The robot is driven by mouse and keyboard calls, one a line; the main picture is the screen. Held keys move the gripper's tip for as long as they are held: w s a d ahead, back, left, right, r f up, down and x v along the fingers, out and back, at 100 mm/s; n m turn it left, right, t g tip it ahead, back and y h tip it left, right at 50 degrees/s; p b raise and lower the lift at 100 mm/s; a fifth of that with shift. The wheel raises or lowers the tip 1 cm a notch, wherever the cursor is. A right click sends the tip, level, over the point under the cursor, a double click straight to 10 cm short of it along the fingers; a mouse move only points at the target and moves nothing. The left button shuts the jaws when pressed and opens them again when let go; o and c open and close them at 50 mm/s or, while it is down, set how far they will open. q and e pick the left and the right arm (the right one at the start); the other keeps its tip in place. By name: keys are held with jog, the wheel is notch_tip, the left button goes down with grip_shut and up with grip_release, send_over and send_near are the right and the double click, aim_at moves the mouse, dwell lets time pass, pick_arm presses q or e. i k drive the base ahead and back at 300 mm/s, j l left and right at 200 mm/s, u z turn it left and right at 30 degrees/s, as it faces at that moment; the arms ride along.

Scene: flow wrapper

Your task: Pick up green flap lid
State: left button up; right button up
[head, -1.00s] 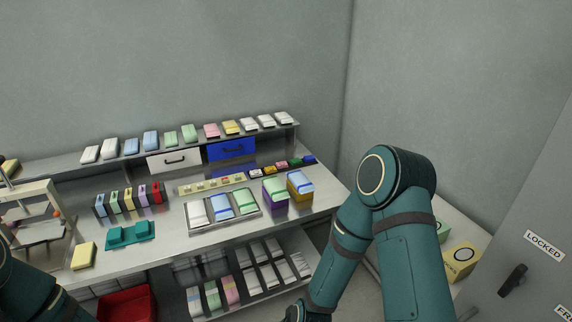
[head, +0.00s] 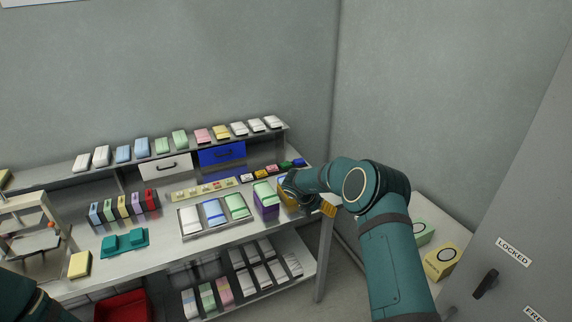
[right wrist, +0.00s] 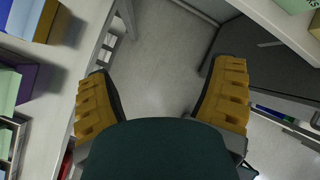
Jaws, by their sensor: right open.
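A small green flap lid (head: 285,164) lies near the back right of the workbench in the head view. It is in a short row with yellow, red, pink and blue lids. My right gripper (head: 326,208) is at the bench's right end, to the right of and nearer than the lid, and partly hidden by its own arm. In the right wrist view its two yellow fingers (right wrist: 163,80) are wide apart with only floor between them. The green lid is not seen there. My left gripper is out of view; only part of my left arm shows at the lower left.
A purple box (head: 266,210) with a green pack and a yellow box (head: 288,190) stand beside my right wrist. A tray (head: 217,229) of packs is left of them. The blue drawer (head: 221,155) and shelf (head: 110,172) stand behind. Bare floor (right wrist: 170,50) lies below my right gripper.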

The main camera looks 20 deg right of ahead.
aim_at(285, 164)
jog(key=i, duration=1.5)
